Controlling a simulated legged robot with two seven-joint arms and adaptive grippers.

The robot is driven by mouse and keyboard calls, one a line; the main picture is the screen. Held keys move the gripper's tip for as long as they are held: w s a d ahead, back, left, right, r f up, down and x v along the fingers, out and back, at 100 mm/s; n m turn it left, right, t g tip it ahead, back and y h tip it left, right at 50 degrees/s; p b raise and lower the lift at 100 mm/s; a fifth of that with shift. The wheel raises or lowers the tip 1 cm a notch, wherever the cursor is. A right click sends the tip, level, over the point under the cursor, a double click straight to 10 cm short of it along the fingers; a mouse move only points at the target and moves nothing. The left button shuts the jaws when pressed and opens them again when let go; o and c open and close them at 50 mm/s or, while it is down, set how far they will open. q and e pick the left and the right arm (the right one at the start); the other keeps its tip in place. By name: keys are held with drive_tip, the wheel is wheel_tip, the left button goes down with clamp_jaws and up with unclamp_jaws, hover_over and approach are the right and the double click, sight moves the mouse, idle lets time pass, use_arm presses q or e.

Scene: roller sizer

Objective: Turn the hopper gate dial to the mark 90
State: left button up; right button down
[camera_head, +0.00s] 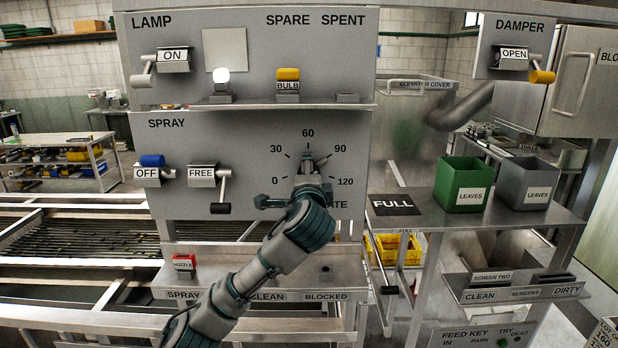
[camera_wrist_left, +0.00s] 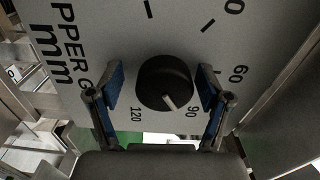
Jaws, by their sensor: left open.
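The hopper gate dial is a round black knob (camera_wrist_left: 165,80) on a grey panel (camera_wrist_left: 85,25), with a pale pointer line on its lower side. In the left wrist view the line points down and right, toward the 90 label; its exact alignment with the mark is hard to tell. My left gripper (camera_wrist_left: 161,90) is open, with one blue-padded finger on each side of the knob. Gaps show between pads and knob. In the head view my left gripper (camera_head: 308,172) covers the dial, inside the scale 0, 30, 60, 90, 120 (camera_head: 308,133). My right gripper is not in view.
Left of the dial are the FREE lever (camera_head: 223,188) and the blue-handled OFF lever (camera_head: 152,161). Above is a shelf (camera_head: 255,104) with a white bulb and yellow bulb. A ledge with a red NOZZLE item (camera_head: 184,261) lies below.

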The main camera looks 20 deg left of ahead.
use_arm(q)
drive_tip(key=v, duration=1.1)
drive_tip(key=shift+s+d, duration=0.2)
drive_tip(key=shift+s, duration=0.15)
